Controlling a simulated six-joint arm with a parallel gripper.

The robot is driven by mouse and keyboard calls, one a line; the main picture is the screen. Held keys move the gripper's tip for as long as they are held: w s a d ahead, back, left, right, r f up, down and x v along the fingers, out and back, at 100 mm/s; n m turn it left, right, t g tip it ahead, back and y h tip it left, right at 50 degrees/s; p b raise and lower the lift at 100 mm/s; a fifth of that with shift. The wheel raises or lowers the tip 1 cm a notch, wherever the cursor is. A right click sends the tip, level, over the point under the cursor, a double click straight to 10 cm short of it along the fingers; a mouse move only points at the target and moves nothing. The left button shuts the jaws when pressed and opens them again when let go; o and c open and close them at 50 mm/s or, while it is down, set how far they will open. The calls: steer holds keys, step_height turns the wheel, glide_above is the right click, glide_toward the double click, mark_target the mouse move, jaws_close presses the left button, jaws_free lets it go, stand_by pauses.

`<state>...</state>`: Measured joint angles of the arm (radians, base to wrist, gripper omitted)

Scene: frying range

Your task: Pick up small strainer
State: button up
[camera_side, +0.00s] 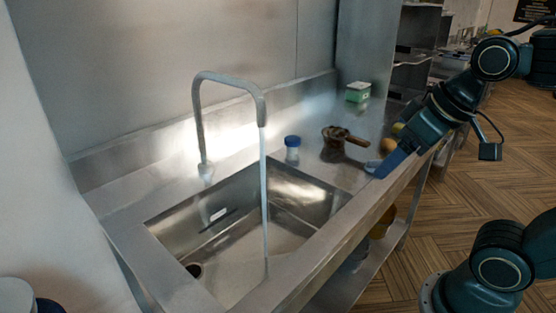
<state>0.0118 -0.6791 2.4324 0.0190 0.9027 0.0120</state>
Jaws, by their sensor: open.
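My gripper (376,167) is at the end of the arm on the right, low over the counter's front edge to the right of the sink. Its blue jaws point down and to the left, open, with nothing clearly held between them. I cannot pick out a small strainer for certain. A dark brownish pot-like vessel with a wooden handle (334,146) stands on the counter just left of my gripper, apart from it. Its handle points right, toward the gripper. The area right around the fingertips is small and partly hidden by the jaws.
Water runs from the tall faucet (200,120). A green and white box (357,92) sits at the back. A round brown item (387,145) and a yellow item (397,128) lie beside my gripper.

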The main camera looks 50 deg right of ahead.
steer(key=shift+s+a+f, duration=0.15)
steer(key=shift+s+f, duration=0.2)
steer(key=shift+s, duration=0.15)
steer(key=shift+s+a+f, duration=0.15)
steer(key=shift+s+f, duration=0.2)
steer(key=shift+s, duration=0.15)
steer(key=c, duration=1)
steer(key=shift+o, duration=0.2)
steer(key=shift+w, duration=0.1)
